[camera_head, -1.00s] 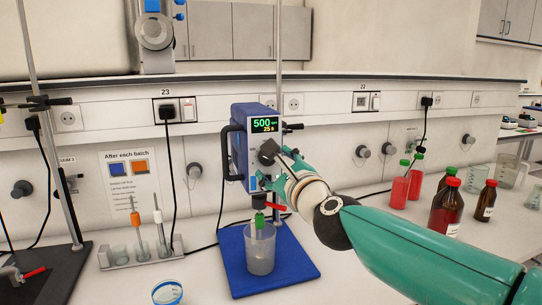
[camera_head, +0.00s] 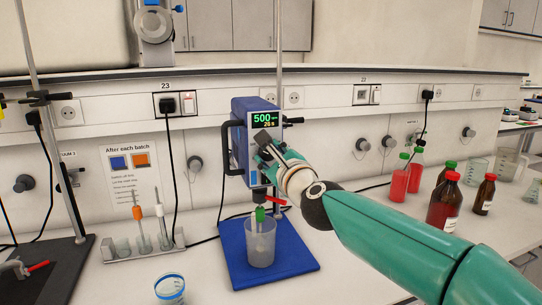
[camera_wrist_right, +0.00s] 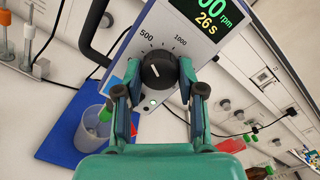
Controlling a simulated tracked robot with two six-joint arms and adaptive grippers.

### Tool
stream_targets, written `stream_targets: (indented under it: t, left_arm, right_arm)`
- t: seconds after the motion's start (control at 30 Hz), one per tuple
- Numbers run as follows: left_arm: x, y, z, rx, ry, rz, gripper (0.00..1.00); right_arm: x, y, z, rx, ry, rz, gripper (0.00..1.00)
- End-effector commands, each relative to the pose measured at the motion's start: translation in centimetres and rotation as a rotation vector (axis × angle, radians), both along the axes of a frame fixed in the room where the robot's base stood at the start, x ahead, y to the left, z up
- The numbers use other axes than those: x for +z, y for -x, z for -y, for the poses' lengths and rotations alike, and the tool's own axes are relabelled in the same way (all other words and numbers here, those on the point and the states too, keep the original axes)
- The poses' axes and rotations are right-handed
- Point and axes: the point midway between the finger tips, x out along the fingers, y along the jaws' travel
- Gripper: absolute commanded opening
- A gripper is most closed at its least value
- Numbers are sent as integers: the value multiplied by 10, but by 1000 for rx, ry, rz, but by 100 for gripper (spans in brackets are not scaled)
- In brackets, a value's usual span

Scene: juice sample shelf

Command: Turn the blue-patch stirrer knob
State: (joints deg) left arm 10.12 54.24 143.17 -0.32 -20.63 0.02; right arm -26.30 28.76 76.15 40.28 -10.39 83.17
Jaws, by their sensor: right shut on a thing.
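The stirrer (camera_head: 240,125) is a blue box with a pale front, clamped on a rod above a blue base plate (camera_head: 240,267). Its display (camera_head: 266,123) reads 500 rpm and 26 s. In the right wrist view, its round black knob (camera_wrist_right: 158,72) with a white pointer line sits on a dial marked 500 and 1000. My right gripper (camera_wrist_right: 160,78) is shut on the knob, one finger on each side. In the head view, the right gripper (camera_head: 265,150) covers the knob. My left gripper is not in view.
A beaker (camera_head: 260,246) stands on the base plate below the stirrer. A rack (camera_head: 130,252) with probes is at left. A notice (camera_head: 133,172) with blue and orange patches hangs behind it. Red bottles (camera_head: 446,200) and glassware stand at right. A blue-rimmed cup (camera_head: 170,290) is in front.

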Motion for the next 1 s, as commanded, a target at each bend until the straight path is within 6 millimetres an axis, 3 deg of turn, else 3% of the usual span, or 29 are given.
stream_targets:
  t: [0.47,1.0]
  left_arm:
    - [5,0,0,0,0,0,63]
    - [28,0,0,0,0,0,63]
  right_arm:
    - [0,0,-1,3,92,27,4]
    - [1,0,-2,5,524,164,4]
